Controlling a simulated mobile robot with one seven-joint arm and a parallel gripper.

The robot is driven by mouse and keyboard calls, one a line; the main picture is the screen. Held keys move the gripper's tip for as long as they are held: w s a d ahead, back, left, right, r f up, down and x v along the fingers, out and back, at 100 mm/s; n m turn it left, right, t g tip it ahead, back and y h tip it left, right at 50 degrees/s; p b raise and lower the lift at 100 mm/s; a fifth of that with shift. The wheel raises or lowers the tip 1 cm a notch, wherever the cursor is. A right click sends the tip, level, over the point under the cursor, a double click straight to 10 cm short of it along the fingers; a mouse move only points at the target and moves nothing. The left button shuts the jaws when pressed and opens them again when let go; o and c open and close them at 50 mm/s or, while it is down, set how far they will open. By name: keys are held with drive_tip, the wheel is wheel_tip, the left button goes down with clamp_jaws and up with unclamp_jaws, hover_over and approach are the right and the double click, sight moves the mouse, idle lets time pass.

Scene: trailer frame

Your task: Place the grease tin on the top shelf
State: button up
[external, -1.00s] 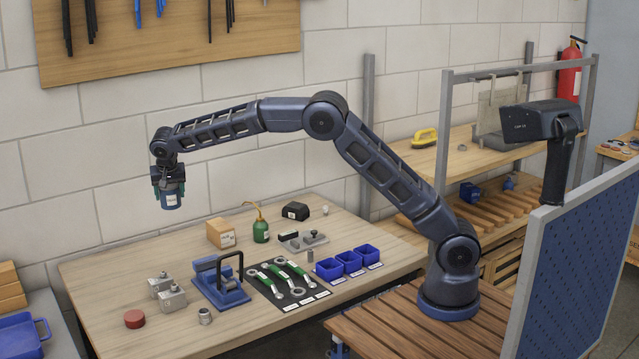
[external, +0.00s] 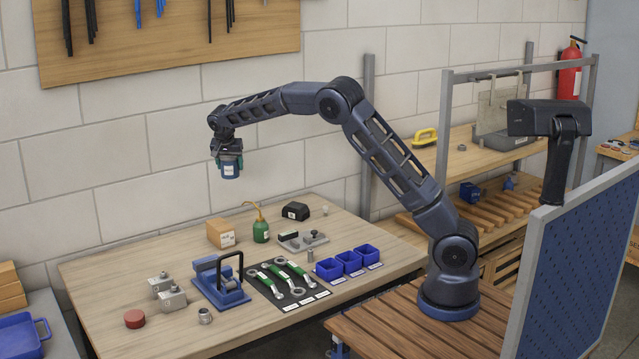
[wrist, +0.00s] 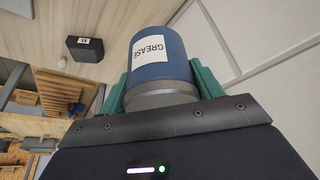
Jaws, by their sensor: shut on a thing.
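The grease tin (external: 230,170) is a blue can with a white label. In the wrist view the tin (wrist: 172,68) shows the word GREASE on its label. My gripper (external: 228,160) is shut on the tin and holds it upright in the air above the back of the workbench, near the wall. In the wrist view green fingers of my gripper (wrist: 160,88) press on both sides of the tin. The shelf rack stands at the right, with an upper wooden shelf (external: 462,160) and a lower slatted shelf (external: 490,212).
The upper shelf bears a yellow-handled thing (external: 424,138) and a grey box (external: 508,140). The workbench (external: 130,262) below holds a green oil can (external: 261,228), a cardboard box (external: 221,233), blue bins (external: 348,262) and wrenches. A blue panel (external: 580,270) stands at the right front.

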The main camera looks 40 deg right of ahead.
drive_tip(key=s+d+r+m+g+h, duration=0.15)
drive_tip(key=d+m, duration=0.35)
drive_tip(key=d, duration=2.2)
drive_tip(key=s+d+r+m+g, duration=0.1)
drive_tip(key=d+r+m+g, duration=0.3)
drive_tip(key=d, duration=2.3)
drive_tip(key=s+d+r+m+g+y, duration=0.1)
drive_tip(key=s+d+r+m, duration=0.25)
drive_tip(key=s+d, duration=0.65)
drive_tip(key=s+d+r+m, duration=0.2)
drive_tip(key=s+d+m, duration=0.35)
drive_tip(key=d, duration=0.95)
drive_tip(key=s+d+r+m+g+y, duration=0.1)
drive_tip(key=s+d+r+m, duration=0.15)
drive_tip(key=s+d, duration=0.85)
drive_tip(key=shift+n+t+h, duration=0.25)
drive_tip(key=f, duration=0.6)
drive_tip(key=w+f, duration=0.1)
drive_tip(key=f, duration=0.5)
drive_tip(key=d+f, duration=0.1)
drive_tip(key=f, duration=0.6)
drive_tip(key=shift+w+d+f, duration=0.1)
drive_tip(key=shift+w, duration=0.05)
drive_tip(key=o, duration=1.3)
drive_tip(key=shift+f, duration=0.1)
drive_tip(key=shift+c, duration=0.2)
